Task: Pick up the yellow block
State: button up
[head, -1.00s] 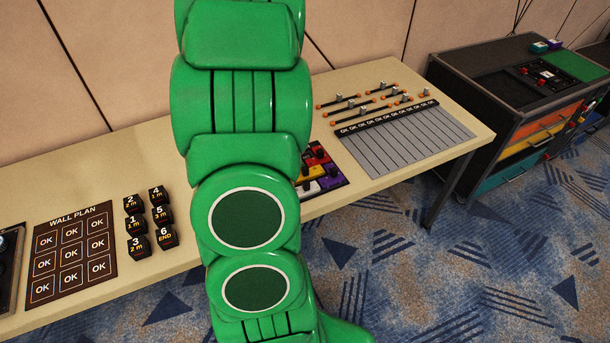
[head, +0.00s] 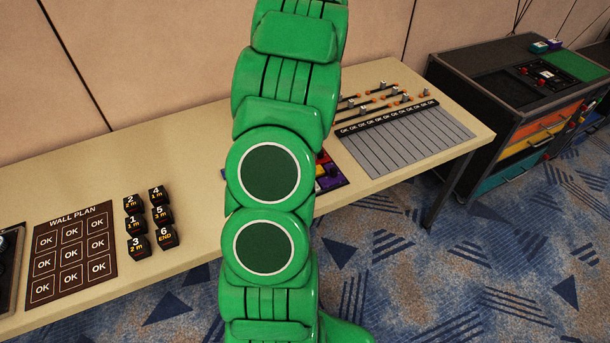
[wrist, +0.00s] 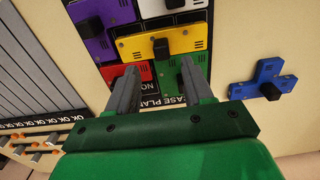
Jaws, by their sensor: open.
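The yellow block (wrist: 185,40) lies on the base plate in the wrist view, with a black knob standing up near its middle. My gripper (wrist: 158,66) is open, its two grey fingers apart and pointing toward the yellow block's near edge. The knob lies beyond and between the fingertips, and nothing is held. I cannot tell the height of the fingers above the plate. In the head view my green arm hides the gripper and most of the plate; a small bit of yellow (head: 320,171) shows at the arm's right edge.
Around the yellow block sit a purple block (wrist: 94,46), a white block (wrist: 153,8) and a green block (wrist: 197,72). A blue block (wrist: 263,90) lies apart to the right on the table. A grey slatted panel (head: 405,145) and black numbered cubes (head: 136,225) flank the arm.

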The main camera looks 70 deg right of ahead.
jog(key=shift+a+f, duration=0.15)
jog(key=shift+f, duration=1.1)
jog(key=shift+a+f, duration=0.15)
jog(key=shift+f, duration=1.05)
grip_shut()
